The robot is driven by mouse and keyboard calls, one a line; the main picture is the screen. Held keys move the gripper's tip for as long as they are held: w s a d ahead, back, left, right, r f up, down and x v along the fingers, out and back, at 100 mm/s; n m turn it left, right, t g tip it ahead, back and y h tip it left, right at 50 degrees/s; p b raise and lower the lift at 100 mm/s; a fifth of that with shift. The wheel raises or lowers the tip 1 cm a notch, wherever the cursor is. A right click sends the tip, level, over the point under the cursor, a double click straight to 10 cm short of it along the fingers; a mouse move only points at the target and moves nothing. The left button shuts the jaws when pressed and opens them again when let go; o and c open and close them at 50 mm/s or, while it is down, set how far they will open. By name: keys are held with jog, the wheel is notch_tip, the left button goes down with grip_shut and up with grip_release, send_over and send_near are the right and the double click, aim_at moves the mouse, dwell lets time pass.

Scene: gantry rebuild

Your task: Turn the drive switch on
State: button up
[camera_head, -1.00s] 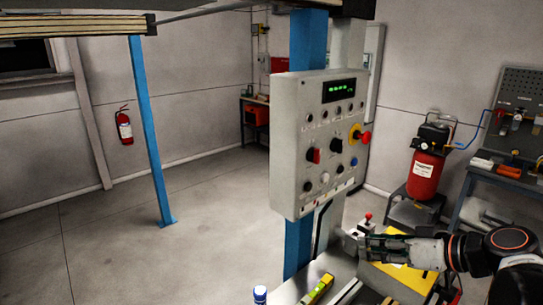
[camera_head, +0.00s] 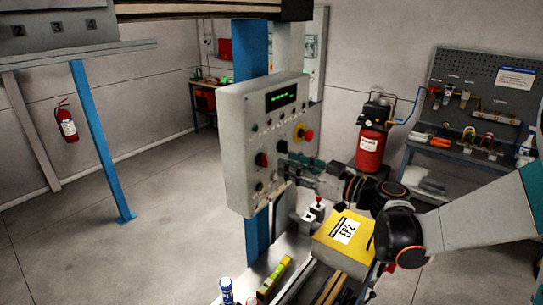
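The grey control panel (camera_head: 236,125) stands on a blue post and faces right. It carries a green-lit display (camera_head: 281,96), a red rotary switch (camera_head: 261,160), a black rotary switch (camera_head: 282,147) and a red mushroom button on yellow (camera_head: 305,134). Labels are too small to read, so I cannot tell which is the drive switch. My gripper (camera_head: 289,166) is at the panel's lower right, its fingertips close to the black switch and just below it. Whether it touches the panel, and its finger gap, are unclear. It hides the blue button.
A red compressor (camera_head: 370,150) stands behind. The floor left is clear.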

aim_at(267, 156)
jog(key=p+x, duration=0.1)
jog(key=x, duration=0.6)
grip_shut()
